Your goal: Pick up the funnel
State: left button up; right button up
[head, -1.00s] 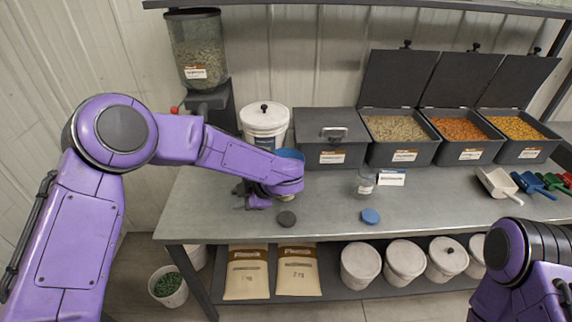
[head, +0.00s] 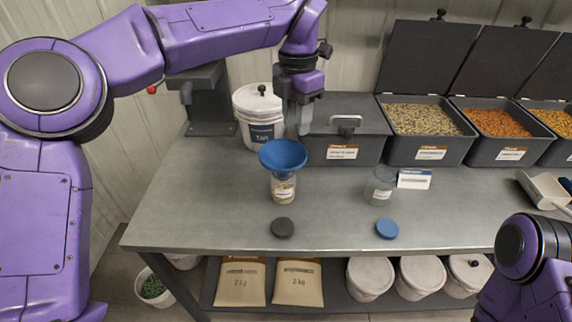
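The blue funnel (head: 283,154) sits in the mouth of a clear jar (head: 283,188) with a label, on the grey workbench (head: 220,205). Some pale contents show low in the jar. My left gripper (head: 303,128) points down above and just behind the funnel, apart from it. Its fingers appear close together, and I cannot tell whether there is a gap between them. My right arm shows at the lower right, but its gripper is out of view.
A second clear jar (head: 379,187) stands to the right by a small card (head: 414,179). A dark lid (head: 282,228) and a blue lid (head: 387,229) lie in front. A white bucket (head: 259,115), a closed bin (head: 341,148) and open seed bins (head: 428,150) line the back.

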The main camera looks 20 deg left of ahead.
aim_at(298, 158)
pick_arm(q)
jog(key=f, duration=0.5)
jog(key=shift+w+f, duration=0.35)
jog(key=shift+w, duration=0.05)
jog(key=f, duration=0.2)
jog(key=f+p, duration=0.1)
jog(key=f, duration=0.2)
jog(key=shift+d+f+p, duration=0.25)
jog(key=shift+f+p, duration=0.1)
jog(key=shift+s, duration=0.15)
grip_shut()
pick_arm(e)
jog(key=shift+w+r, duration=0.15)
jog(key=shift+r, duration=0.35)
